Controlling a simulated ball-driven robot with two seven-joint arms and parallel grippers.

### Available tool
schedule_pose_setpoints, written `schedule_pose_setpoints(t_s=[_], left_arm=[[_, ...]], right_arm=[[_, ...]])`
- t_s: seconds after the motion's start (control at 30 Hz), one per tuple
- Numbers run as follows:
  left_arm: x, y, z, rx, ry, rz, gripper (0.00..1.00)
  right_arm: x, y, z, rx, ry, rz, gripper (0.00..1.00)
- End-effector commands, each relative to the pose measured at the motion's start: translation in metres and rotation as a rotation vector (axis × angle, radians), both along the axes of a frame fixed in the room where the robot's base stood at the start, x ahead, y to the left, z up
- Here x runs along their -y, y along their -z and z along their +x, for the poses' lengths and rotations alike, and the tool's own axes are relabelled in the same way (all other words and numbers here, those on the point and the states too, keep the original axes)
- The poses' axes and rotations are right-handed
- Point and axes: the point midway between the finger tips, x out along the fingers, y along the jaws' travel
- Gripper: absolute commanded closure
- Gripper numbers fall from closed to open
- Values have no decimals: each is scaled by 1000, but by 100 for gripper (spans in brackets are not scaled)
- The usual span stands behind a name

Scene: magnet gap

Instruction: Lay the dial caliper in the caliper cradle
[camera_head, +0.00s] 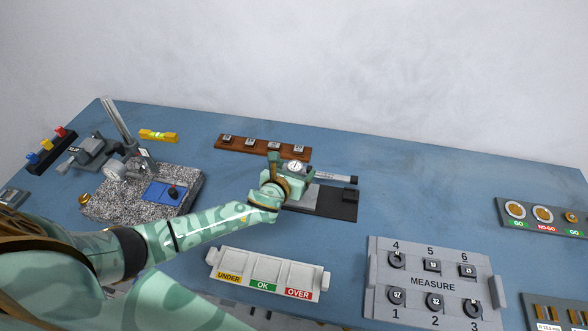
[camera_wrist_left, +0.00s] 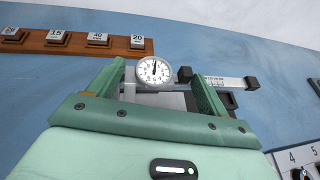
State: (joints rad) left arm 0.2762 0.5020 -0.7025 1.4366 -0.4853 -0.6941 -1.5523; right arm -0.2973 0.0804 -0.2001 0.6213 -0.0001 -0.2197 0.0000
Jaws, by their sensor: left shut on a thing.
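The dial caliper shows its round white dial (camera_head: 295,167) and its beam (camera_head: 335,178) reaching right. In the left wrist view the dial (camera_wrist_left: 154,70) faces the camera between the fingers. My left gripper (camera_head: 287,175) is shut on the caliper near its dial. The caliper cradle (camera_head: 325,204), a dark base with a grey block and a black post, lies under and just right of the gripper. The beam seems to be above the cradle; I cannot tell whether they touch. The fingers and hand hide part of the caliper and the cradle's left end. My right gripper is not in view.
A wooden strip of gauge blocks (camera_head: 262,147) lies behind the gripper. A granite stand (camera_head: 120,205) is at left. The UNDER/OK/OVER tray (camera_head: 268,272) and grey MEASURE board (camera_head: 480,250) are in front.

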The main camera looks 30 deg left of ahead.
Motion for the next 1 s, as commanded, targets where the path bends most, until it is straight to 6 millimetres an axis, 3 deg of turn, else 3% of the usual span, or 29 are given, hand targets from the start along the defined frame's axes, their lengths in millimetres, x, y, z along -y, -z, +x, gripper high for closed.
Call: schedule_pose_setpoints(t_s=[0.27,0.7,1.0], left_arm=[[2,-3,-2,0,-13,5,49],[1,42,-2,-2,-12,7,49],[2,55,-2,0,-13,6,49]], right_arm=[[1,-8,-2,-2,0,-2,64],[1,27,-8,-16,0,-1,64],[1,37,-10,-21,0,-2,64]])
